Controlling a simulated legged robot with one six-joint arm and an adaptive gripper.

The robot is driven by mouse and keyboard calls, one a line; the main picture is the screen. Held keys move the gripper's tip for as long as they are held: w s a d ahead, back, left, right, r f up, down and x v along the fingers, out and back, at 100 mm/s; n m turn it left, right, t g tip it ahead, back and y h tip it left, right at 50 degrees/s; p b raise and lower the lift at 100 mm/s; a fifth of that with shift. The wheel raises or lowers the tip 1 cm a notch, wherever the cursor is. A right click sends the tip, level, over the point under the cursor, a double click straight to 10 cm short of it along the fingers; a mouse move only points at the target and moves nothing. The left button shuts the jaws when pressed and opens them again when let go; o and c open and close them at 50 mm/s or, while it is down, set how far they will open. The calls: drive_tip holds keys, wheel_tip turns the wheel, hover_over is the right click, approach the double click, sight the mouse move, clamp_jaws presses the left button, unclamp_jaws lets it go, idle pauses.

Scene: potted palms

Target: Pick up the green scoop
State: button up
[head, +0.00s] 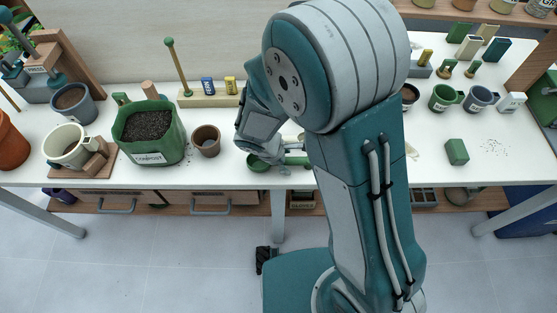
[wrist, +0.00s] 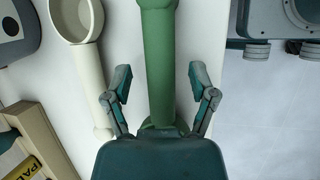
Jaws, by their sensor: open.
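The green scoop (wrist: 158,50) shows in the wrist view as a long green handle running up the middle of the picture. Its bowl is outside that view. In the head view its green bowl (head: 257,165) shows on the white table near the front edge, partly hidden by my arm. My gripper (wrist: 160,82) is open, with one finger on each side of the handle. Gaps show between both fingers and the handle. The handle's lower end disappears behind the gripper body.
A cream scoop (wrist: 88,60) lies just left of the green one, close to my left finger. A brown pot (head: 206,140) and a green compost bin (head: 150,132) stand to the left on the table (head: 220,175). A green block (head: 457,151) lies to the right.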

drive_tip(key=shift+a+f, duration=0.1)
drive_tip(key=shift+a, duration=0.2)
drive_tip(key=shift+c, duration=1.3)
clamp_jaws()
drive_tip(key=shift+d, duration=0.2)
